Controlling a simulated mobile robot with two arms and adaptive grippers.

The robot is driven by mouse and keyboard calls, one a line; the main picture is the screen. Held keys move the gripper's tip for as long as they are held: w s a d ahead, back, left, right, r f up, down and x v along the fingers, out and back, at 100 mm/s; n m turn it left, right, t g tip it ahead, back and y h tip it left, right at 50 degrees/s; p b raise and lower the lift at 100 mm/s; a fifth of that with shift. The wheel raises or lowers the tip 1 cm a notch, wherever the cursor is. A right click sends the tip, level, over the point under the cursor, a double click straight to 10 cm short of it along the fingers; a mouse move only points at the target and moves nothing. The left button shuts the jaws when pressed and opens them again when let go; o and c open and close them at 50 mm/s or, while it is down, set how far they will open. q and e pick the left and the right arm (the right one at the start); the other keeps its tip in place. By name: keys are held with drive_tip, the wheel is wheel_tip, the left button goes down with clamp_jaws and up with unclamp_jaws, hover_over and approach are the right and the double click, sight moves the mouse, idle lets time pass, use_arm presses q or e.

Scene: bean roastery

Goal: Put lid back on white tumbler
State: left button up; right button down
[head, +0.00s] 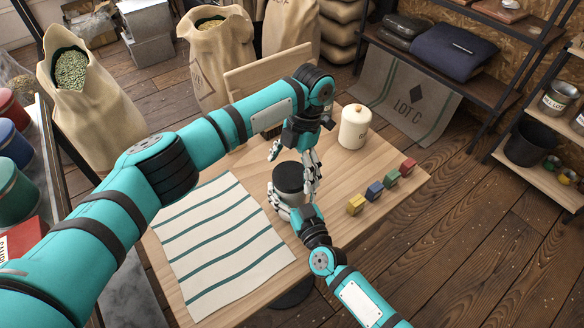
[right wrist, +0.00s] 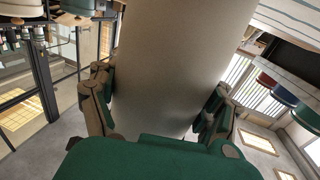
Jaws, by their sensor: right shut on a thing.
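The white tumbler (right wrist: 180,65) fills the middle of the right wrist view as a pale cylinder between the fingers of my right gripper (right wrist: 160,110), which is shut on it. In the head view, my right gripper (head: 290,207) is low around the tumbler, whose body is mostly hidden. The black lid (head: 289,177) shows at the tumbler's top; whether it is fully seated I cannot tell. My left gripper (head: 294,165) reaches down from above, its fingers spread apart, one behind the lid and one close along its right side. Contact with the lid is unclear.
A cream canister (head: 354,128) stands at the table's back right. Yellow, blue, green and red blocks (head: 374,191) line the right side. A striped cloth (head: 215,250) covers the left of the wooden table (head: 385,222). Sacks (head: 218,60) stand behind.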

use_arm(q)
drive_tip(key=shift+r, duration=2.25)
